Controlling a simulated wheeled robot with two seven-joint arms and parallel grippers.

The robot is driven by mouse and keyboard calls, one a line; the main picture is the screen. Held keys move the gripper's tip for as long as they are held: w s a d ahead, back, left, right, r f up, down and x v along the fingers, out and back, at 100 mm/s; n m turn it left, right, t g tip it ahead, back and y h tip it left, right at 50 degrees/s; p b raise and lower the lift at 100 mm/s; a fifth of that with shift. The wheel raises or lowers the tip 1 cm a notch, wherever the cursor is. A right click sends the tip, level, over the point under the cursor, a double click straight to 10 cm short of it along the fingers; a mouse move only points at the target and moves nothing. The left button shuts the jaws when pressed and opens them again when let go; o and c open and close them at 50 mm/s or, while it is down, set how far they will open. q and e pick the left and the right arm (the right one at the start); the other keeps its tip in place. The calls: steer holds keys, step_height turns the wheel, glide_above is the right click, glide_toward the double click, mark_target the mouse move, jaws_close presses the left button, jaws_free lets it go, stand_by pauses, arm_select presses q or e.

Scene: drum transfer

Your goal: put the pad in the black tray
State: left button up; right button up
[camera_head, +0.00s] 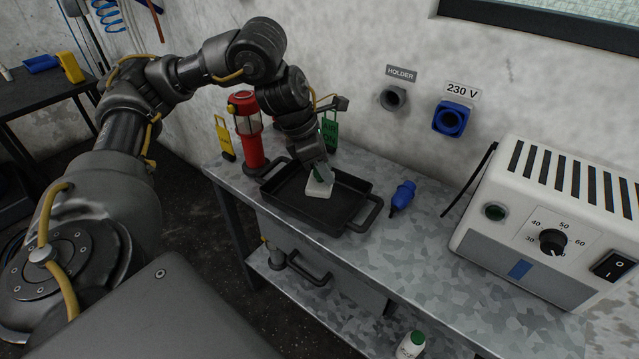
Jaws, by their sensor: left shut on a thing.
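The pad (318,187) is a small pale block with a dark green part on top. It shows inside the outline of the black tray (345,219), near the tray's middle. My left gripper (320,174) comes down over the pad from above and is shut on it. I cannot tell whether the pad touches the tray floor. The black tray is shallow, with a handle at each end, and sits on the metal table. My right gripper is out of view.
A red lantern (249,137) and a yellow tag (225,138) stand left of the tray. A green item (329,131) is behind it. A blue plug (402,196) lies to its right. A white control box (550,225) fills the right end. The table (440,265) between is clear.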

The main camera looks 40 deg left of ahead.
arm_select(q)
steer(key=a+f, duration=0.1)
steer(key=w+f+b, duration=0.1)
steer(key=w+a+f, duration=0.1)
steer(key=shift+a+f, duration=0.3)
steer(key=shift+f, duration=0.05)
steer(key=shift+w+a+f+b, duration=0.45)
steer(key=shift+w+a+f, duration=0.25)
steer(key=shift+f, duration=0.25)
steer(key=shift+w+a+f, duration=0.2)
steer(key=shift+a+f, duration=0.05)
steer(key=shift+w+a+f, duration=0.1)
steer(key=shift+f, duration=0.25)
step_height(320, 180, down, 2)
steer(key=shift+f+b, duration=0.15)
steer(key=shift+b, duration=0.45)
steer(key=shift+f, duration=0.3)
steer(key=shift+r, duration=0.1)
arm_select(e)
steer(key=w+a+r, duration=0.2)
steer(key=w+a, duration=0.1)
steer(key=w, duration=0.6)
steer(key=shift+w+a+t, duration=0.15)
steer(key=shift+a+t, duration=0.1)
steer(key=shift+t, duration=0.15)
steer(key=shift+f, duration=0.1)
